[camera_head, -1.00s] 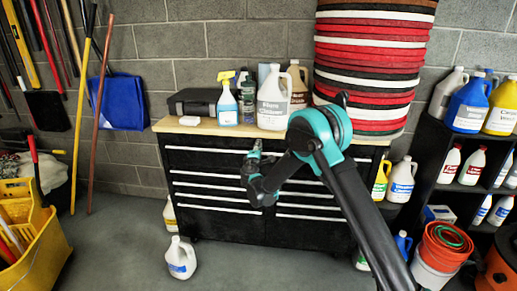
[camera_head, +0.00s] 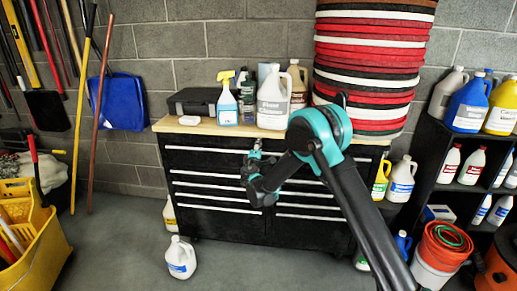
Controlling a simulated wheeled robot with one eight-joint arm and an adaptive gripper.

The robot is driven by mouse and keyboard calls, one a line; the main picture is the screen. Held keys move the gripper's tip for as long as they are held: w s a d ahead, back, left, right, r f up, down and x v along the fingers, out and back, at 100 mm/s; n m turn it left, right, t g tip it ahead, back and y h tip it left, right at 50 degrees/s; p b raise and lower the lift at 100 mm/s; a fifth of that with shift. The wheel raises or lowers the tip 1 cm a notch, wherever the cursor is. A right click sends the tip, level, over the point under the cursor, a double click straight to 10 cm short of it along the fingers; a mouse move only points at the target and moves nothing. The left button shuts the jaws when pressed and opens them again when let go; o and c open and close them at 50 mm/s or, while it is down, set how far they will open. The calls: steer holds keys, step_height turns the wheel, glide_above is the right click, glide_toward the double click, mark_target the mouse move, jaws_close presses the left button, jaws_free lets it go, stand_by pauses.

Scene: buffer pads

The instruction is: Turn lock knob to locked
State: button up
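I cannot make out a lock knob in this view; it may be too small to see or hidden behind my arm. A black drawer cabinet (camera_head: 205,157) with light drawer handles and a pale wooden top stands against the wall. The far end of my arm, with my gripper (camera_head: 256,150), is in front of the upper middle of the cabinet, just below the edge of the top. The fingers are too small and dark to tell whether they are open or shut, or whether they touch the cabinet.
A black case (camera_head: 194,101), a spray bottle (camera_head: 227,105) and white jugs (camera_head: 272,103) stand on the cabinet top. A white jug (camera_head: 180,258) stands on the floor at front left. A yellow bucket (camera_head: 40,250) is at far left, a stocked shelf (camera_head: 425,152) at right.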

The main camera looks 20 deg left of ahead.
steer(key=v, duration=0.8)
stand_by(0.4)
steer(key=w+d+r+m+g+h, duration=0.2)
steer(key=d+m+h, duration=0.15)
steer(key=d, duration=1.05)
steer(key=w+d+r+m+g+h, duration=0.1)
steer(key=d+m+g+h, duration=0.3)
steer(key=d, duration=1.1)
steer(key=s+d+f+m+g, duration=0.1)
steer(key=s+d+m, duration=0.25)
steer(key=d, duration=0.55)
steer(key=s+d+m+g, duration=0.1)
steer(key=s+d+m, duration=0.1)
steer(key=s+d, duration=0.45)
steer(key=s+d+f+m+g+y, duration=0.1)
steer(key=s+d, duration=0.3)
steer(key=s, duration=0.4)
steer(key=s+d+f+m+g+y, duration=0.1)
steer(key=s+d+f+m, duration=0.3)
steer(key=s, duration=0.4)
steer(key=s+d+f+m+g+y, duration=0.1)
steer(key=s+d+f+m+g, duration=0.1)
steer(key=s, duration=0.6)
steer(key=shift+s+d+f+m+g, duration=0.35)
steer(key=shift+d+f+g, duration=0.3)
steer(key=shift+d, duration=0.3)
